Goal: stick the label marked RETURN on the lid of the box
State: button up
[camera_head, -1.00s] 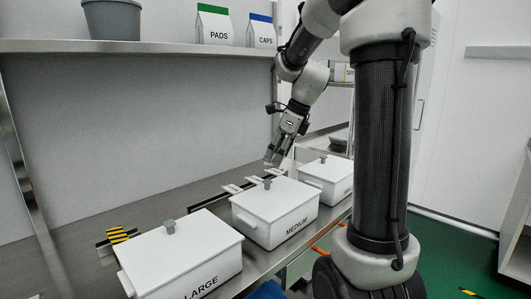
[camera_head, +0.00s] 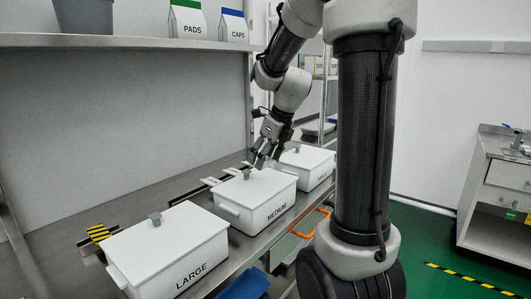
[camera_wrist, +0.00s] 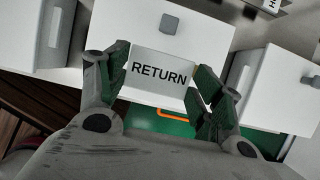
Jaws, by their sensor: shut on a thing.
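My gripper (camera_head: 259,163) is shut on a white label marked RETURN (camera_wrist: 160,76). The label sits between the two fingertips (camera_wrist: 160,84) in the wrist view, its printed face toward the camera. In the head view, my gripper is above the far right part of the white box marked MEDIUM (camera_head: 270,213), whose grey lid knob shows at its left. The wrist view shows a white box (camera_wrist: 185,30) behind the label, partly covered by it. Whether the label touches a lid cannot be told.
A box marked LARGE (camera_head: 185,261) stands in front of the MEDIUM one, and a third white box (camera_head: 310,160) stands behind it; its marking is unclear. White pieces lie along the bench behind the boxes. A shelf (camera_head: 140,41) holds a grey bin and PADS and CAPS packs.

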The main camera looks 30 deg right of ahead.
aim_at(262, 185)
jog(key=shift+f, duration=3.3)
jog(key=shift+f, duration=0.3)
jog(key=o, duration=0.8)
jog(key=v, duration=1.2)
